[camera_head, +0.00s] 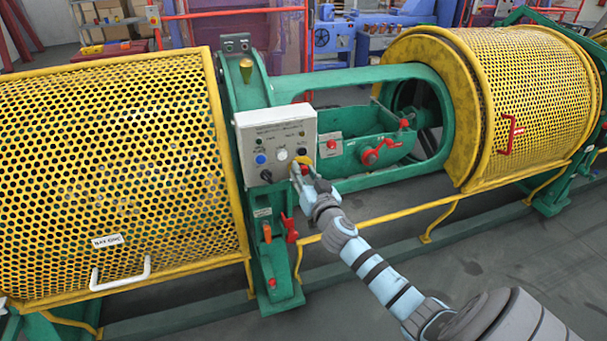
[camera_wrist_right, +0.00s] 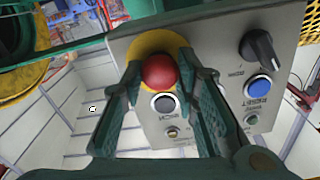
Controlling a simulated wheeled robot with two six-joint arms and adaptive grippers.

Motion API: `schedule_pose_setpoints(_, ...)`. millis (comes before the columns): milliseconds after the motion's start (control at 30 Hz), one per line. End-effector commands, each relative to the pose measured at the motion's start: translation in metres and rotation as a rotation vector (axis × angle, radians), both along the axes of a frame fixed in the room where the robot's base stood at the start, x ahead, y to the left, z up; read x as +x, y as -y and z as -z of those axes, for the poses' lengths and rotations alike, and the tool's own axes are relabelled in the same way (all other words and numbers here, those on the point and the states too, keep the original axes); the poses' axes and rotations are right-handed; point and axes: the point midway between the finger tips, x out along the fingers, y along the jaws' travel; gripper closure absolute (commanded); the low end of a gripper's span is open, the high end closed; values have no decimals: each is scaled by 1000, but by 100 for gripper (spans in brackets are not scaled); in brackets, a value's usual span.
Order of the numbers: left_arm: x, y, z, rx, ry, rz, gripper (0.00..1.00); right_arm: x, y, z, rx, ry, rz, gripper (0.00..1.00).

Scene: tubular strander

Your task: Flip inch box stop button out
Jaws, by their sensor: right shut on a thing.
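The inch box (camera_head: 278,122) is a light grey control box on the green frame, with blue, white and black buttons and a black knob. Its stop button (camera_wrist_right: 160,71) is a red mushroom head on a yellow collar (camera_wrist_right: 150,45), at the box's lower right corner in the head view. My right gripper (camera_head: 302,174) reaches it from the front. In the right wrist view its two dark green fingers stand either side of the red head and are shut on it. In the head view the gripper mostly hides the button. My left gripper is not in view.
Yellow mesh guards stand left (camera_head: 110,160) and right (camera_head: 535,85). A smaller box with a red button (camera_head: 331,145) and a red lever (camera_head: 375,153) are right of the inch box. A yellow rail (camera_head: 390,217) runs below. Grey floor is open at lower right.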

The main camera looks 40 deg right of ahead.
Motion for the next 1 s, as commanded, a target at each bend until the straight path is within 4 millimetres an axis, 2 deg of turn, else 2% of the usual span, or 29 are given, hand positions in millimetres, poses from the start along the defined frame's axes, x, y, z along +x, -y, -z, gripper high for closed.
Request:
schedule_pose_setpoints(100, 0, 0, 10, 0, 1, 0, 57, -5, -3, 3, 0, 3, -2, 100)
schedule_pose_setpoints(300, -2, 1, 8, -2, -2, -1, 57, -6, -1, 1, 0, -1, 4, 100)
schedule_pose_setpoints(333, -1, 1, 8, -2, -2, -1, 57, -6, -1, 2, 1, -2, 3, 70)
schedule_pose_setpoints(467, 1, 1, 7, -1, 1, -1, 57, -5, -3, 1, 0, -1, 0, 51)
schedule_pose_setpoints(800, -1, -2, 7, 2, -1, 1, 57, -7, -5, 1, 0, 0, -2, 51)
schedule_pose_setpoints(867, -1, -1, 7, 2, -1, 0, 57, -15, -8, 1, -1, 0, -4, 51)
schedule_pose_setpoints(1000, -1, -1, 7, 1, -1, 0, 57, -47, -19, 1, -3, -2, -5, 51)
